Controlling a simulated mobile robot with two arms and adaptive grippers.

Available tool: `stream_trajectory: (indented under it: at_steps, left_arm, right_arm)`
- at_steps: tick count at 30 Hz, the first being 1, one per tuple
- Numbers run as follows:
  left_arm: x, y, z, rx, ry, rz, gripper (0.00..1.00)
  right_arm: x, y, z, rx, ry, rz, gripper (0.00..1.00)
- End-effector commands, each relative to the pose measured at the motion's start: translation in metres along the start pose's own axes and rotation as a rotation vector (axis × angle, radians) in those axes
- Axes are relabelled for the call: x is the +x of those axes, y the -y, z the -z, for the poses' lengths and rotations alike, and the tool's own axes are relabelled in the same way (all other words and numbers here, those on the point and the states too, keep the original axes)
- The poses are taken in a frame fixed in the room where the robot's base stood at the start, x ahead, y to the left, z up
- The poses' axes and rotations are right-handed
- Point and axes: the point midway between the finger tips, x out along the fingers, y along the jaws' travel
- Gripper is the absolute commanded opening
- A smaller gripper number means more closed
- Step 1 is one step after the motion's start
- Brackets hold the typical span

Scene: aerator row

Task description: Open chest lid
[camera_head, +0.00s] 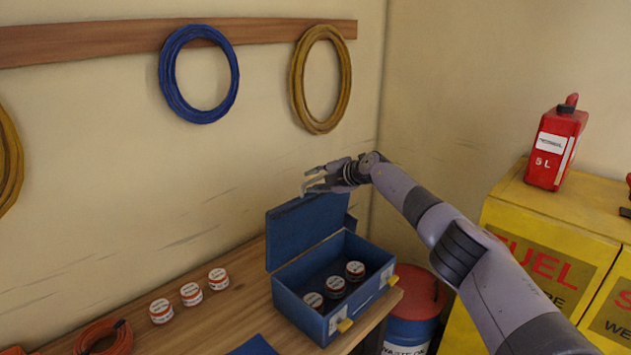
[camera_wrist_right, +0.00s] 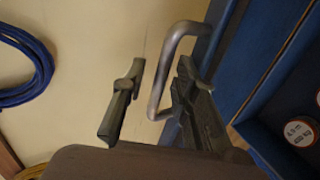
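The blue chest (camera_head: 337,283) stands on the wooden bench with its lid (camera_head: 305,228) raised, roughly upright at the back. Several labelled jars (camera_head: 335,285) show inside. My right gripper (camera_head: 312,182) is at the lid's top edge. In the right wrist view, a metal bar handle (camera_wrist_right: 166,60) on the lid passes between the two fingers of my right gripper (camera_wrist_right: 160,80). The fingers stand apart, with gaps visible beside the handle, so it is not clamped. A jar (camera_wrist_right: 299,133) also shows there at the right. My left gripper is not in view.
Several jars (camera_head: 190,294) stand on the bench (camera_head: 236,310) left of the chest, with an orange coil (camera_head: 104,337) at the front. A red-topped drum (camera_head: 412,302) and a yellow fuel cabinet (camera_head: 543,215) are at the right. Hoses hang on the wall.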

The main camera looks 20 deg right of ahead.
Motion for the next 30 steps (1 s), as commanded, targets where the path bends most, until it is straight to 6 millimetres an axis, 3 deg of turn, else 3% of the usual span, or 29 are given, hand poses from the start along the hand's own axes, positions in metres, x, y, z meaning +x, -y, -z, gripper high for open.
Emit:
stream_trajectory:
  at_steps: [14,22,30]
  left_arm:
    - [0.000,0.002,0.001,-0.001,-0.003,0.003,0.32]
    - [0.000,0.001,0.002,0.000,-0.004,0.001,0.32]
    - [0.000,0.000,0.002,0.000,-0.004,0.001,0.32]
  right_arm:
    - [-0.008,-0.001,-0.003,-0.002,0.003,-0.001,0.30]
    - [-0.033,0.001,-0.001,-0.004,0.001,0.002,0.30]
    - [-0.071,0.000,-0.001,-0.003,0.002,0.000,0.30]
